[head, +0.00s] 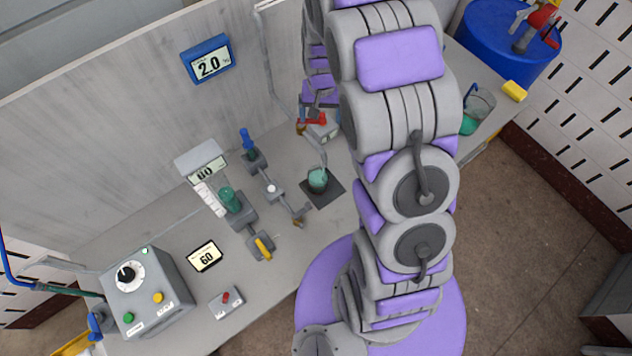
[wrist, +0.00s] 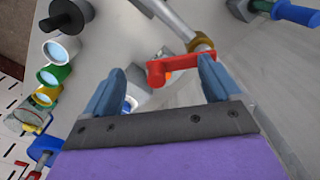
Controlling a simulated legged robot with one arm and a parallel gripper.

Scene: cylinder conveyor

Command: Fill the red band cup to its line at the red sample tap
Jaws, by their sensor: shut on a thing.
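The red sample tap's red lever (head: 313,121) stands at the back of the bench. It also shows in the wrist view (wrist: 178,66), between the fingers of my gripper (wrist: 163,66), which is shut on it. In the head view my gripper (head: 312,108) is partly hidden behind my arm. A clear cup (head: 318,180) stands below the spout on a dark square pad (head: 331,193), with greenish liquid in it. Its band and fill line are too small to make out.
A blue display (head: 207,60) on the back panel reads 2.0. A control box (head: 145,290) and a small 60 display (head: 206,256) stand at the front left. A blue drum (head: 500,40) and a beaker (head: 478,110) are at the right.

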